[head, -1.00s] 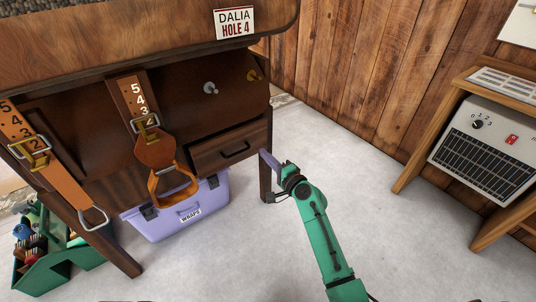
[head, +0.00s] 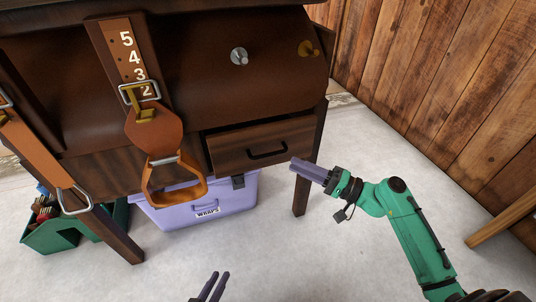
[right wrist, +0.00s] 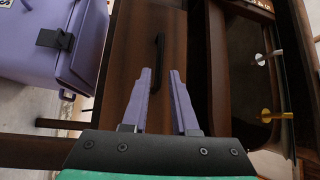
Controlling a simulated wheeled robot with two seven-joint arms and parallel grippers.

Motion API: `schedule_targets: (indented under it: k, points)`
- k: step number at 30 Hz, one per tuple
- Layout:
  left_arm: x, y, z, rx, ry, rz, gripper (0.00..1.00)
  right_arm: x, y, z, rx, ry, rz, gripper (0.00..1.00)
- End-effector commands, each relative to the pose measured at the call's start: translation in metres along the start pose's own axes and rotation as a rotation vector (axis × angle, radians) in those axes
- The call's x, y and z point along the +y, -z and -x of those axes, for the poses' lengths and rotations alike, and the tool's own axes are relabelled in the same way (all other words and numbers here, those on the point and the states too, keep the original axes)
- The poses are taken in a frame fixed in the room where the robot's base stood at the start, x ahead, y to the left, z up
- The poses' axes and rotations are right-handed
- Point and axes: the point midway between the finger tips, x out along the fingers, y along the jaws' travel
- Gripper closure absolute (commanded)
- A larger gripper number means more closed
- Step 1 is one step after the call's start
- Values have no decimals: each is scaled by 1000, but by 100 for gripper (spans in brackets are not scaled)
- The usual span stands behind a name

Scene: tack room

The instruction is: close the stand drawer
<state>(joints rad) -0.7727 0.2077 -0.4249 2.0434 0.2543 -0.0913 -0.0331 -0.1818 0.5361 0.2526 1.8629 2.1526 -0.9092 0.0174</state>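The stand drawer (head: 225,153) is in the brown wooden stand, with a dark bar handle (head: 267,151) on its front. A dark gap shows along its top edge, so it stands a little open. My right gripper (head: 294,166) is just right of the drawer front, near the stand's front leg. In the right wrist view its fingers (right wrist: 160,78) are apart and empty, pointing at the drawer front with the handle (right wrist: 159,55) beyond them. I cannot tell whether they touch it. My left gripper (head: 219,274) shows only its dark fingertips at the bottom edge, apart and empty.
A leather strap with a stirrup (head: 181,194) hangs left of the drawer. A lilac box (head: 185,218) stands under the stand, also seen in the right wrist view (right wrist: 35,45). A green tote (head: 65,236) is at the left. Grey floor lies open in front.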

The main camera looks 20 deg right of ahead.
Motion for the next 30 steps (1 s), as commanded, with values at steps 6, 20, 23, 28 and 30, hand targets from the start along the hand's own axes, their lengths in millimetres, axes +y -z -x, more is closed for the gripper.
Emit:
schedule_targets:
  k: [6, 20, 23, 28, 30]
  points:
    - [-3, -6, -3, 11, 1, 3, 73, 0, 0, -59, -2, 2, 2, 73]
    - [-3, -7, -4, 15, 1, 6, 73, 1, 0, -90, 2, -1, -1, 73]
    - [-3, -7, -4, 15, 1, 6, 73, 1, 0, -90, 2, -1, -1, 100]
    - [-3, -7, -4, 15, 1, 5, 73, 1, 0, -90, 2, -1, -2, 100]
    - [-3, -7, -4, 15, 1, 5, 73, 1, 0, -90, 2, -1, -2, 100]
